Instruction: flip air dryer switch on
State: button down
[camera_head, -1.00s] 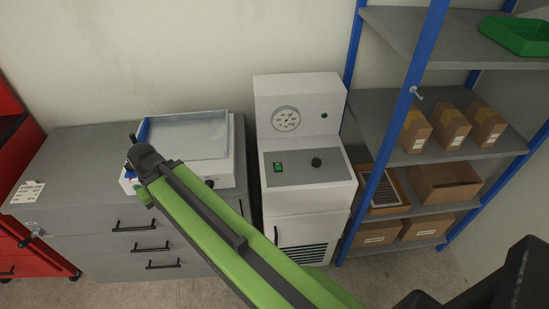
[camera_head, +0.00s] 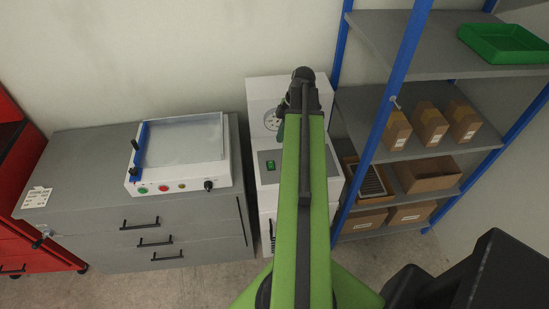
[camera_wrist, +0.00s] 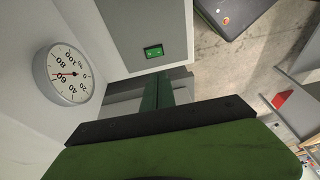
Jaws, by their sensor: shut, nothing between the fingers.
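The air dryer (camera_head: 264,98) is a white cabinet between the grey drawer unit and the shelf rack. Its green rocker switch (camera_head: 270,165) sits on the grey sloped panel, just left of my arm. The switch also shows in the wrist view (camera_wrist: 153,51), beyond my fingertips and apart from them. Which way the rocker is set is too small to tell. The round gauge (camera_wrist: 68,73) is at left in the wrist view. My gripper (camera_wrist: 157,80) is shut and empty in front of the dryer. My arm hides the panel's black knob and much of the dryer in the head view.
A grey drawer unit (camera_head: 80,160) stands left of the dryer, with a white machine (camera_head: 180,177) with buttons on top. A blue-posted shelf rack (camera_head: 384,100) with cardboard boxes stands close on the right. A red cabinet (camera_head: 22,235) is at far left.

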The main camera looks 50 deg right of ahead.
aim_at(272, 167)
jog(key=shift+f, duration=0.15)
jog(key=b+x, duration=1.3)
jog(key=shift+s+d, duration=0.15)
jog(key=shift+s, duration=0.2)
jog(key=shift+f+b, duration=0.4)
jog(key=shift+f, duration=0.1)
jog(key=shift+r, duration=0.1)
jog(key=shift+s, duration=0.1)
jog(key=shift+s+f, duration=0.1)
jog(key=shift+f, duration=0.15)
